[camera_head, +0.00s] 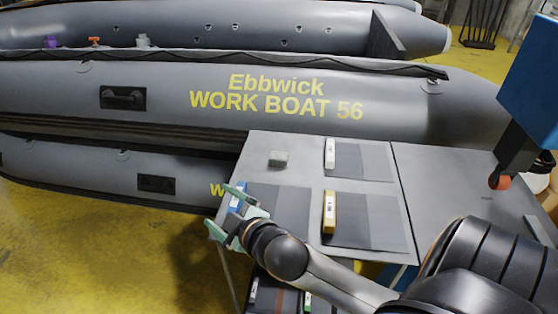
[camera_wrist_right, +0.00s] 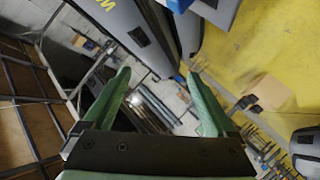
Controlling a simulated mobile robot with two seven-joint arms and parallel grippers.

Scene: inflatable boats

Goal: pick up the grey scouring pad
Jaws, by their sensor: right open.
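The grey scouring pad (camera_head: 279,159) appears as a small grey block lying on the back left part of the grey table (camera_head: 300,146). My right gripper (camera_head: 224,210) is open and empty at the table's left edge, in front of and to the left of the pad, apart from it. In the right wrist view its two green fingers (camera_wrist_right: 158,75) are spread with nothing between them. The pad does not show clearly in that view. My left gripper is not in view.
Dark sheets lie on the table, with a white-ended item (camera_head: 330,155), a yellow one (camera_head: 329,212) and a blue one (camera_head: 237,194) at their edges. A grey inflatable boat (camera_head: 400,100) lies right behind the table. A blue piece (camera_head: 530,80) stands at the right.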

